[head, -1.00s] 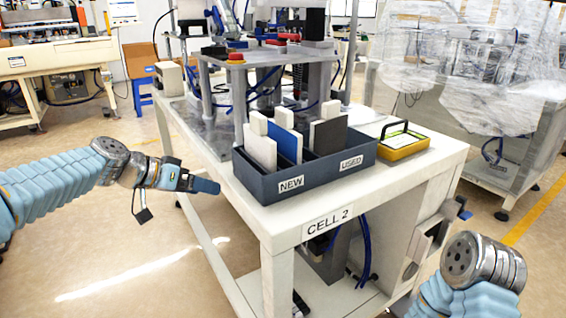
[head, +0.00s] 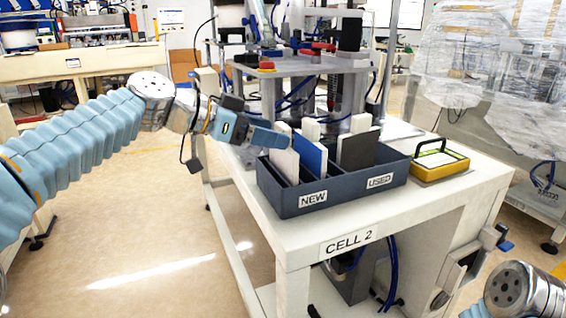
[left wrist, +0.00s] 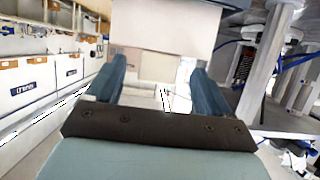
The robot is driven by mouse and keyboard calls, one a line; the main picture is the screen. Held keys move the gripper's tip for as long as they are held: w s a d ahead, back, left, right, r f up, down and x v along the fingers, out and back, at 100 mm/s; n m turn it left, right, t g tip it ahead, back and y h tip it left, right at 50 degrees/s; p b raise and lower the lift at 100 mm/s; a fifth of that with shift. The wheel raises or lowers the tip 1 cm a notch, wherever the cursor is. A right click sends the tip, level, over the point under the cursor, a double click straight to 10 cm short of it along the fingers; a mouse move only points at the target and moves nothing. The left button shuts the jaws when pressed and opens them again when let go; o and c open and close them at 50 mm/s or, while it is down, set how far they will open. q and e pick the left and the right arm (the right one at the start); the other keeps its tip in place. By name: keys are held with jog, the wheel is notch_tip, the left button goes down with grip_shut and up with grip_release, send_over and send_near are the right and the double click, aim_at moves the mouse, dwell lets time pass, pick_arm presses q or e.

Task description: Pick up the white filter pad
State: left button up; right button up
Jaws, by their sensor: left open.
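The white filter pad (head: 285,168) stands upright in the NEW side of a dark blue-grey two-part bin (head: 340,196), at its left end. A pale tab sticks up from its top edge. My left gripper (head: 279,138) is open and empty, reaching in from the left at the height of the pad's top. In the left wrist view the two blue fingers (left wrist: 160,85) are apart, with a pale surface (left wrist: 165,22) ahead of them, probably the pad. I cannot tell whether they touch it. My right gripper is out of view; only my right wrist shows at the lower right.
A blue pad (head: 312,156) stands right behind the white one. A dark grey pad (head: 358,150) stands in the USED side. A yellow handled case (head: 440,168) sits right of the bin on the white table (head: 420,215). A metal press frame (head: 300,66) rises behind.

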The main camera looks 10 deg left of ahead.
pick_arm(q)
jog(key=x, duration=0.2)
jog(key=shift+w+d+r+p, duration=0.2)
jog(key=shift+d+p, duration=0.1)
jog(key=shift+d, duration=0.15)
jog(key=shift+w+d+f, duration=0.25)
jog(key=shift+d+f, duration=0.05)
jog(key=shift+d, duration=0.05)
jog(key=shift+c, duration=0.2)
